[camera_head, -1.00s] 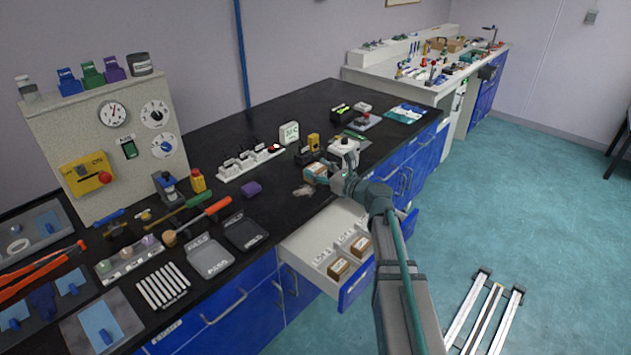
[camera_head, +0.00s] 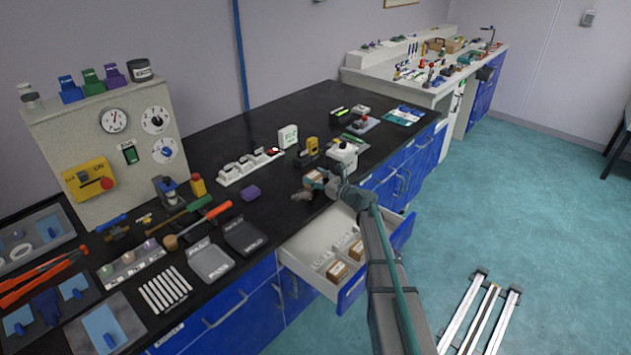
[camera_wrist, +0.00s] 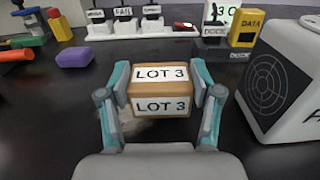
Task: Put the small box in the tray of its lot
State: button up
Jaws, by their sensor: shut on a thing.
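My gripper (camera_wrist: 160,95) is shut on the small box (camera_wrist: 160,104), a brown box with white labels reading LOT 3 on its top and front. A finger presses on each of its sides in the wrist view. In the head view, my gripper (camera_head: 314,185) holds it over the black bench, near the front edge behind the open drawer; the box (camera_head: 312,178) is partly hidden there. The white drawer (camera_head: 318,243) has labelled sections; the lot numbers are too small to read. Two brown boxes (camera_head: 337,271) (camera_head: 357,250) sit in its front part.
A white block with a round grille (camera_wrist: 285,85) stands close to the right of my gripper. A purple block (camera_wrist: 88,56) lies to the left. Pale grey (camera_head: 211,262) and dark (camera_head: 246,238) trays lie left of the drawer. A yellow DATA device (camera_wrist: 245,28) stands behind.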

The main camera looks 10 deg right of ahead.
jog(key=shift+f, duration=0.9)
jog(key=shift+f, duration=0.2)
jog(key=o, duration=1.2)
jog(key=b+v, duration=0.2)
jog(key=v, duration=0.7)
jog(key=shift+s+d, duration=0.25)
jog(key=shift+s+d+b, duration=0.35)
jog(key=shift+s+d, duration=0.05)
jog(key=shift+s, duration=0.05)
jog(key=shift+c, duration=0.8)
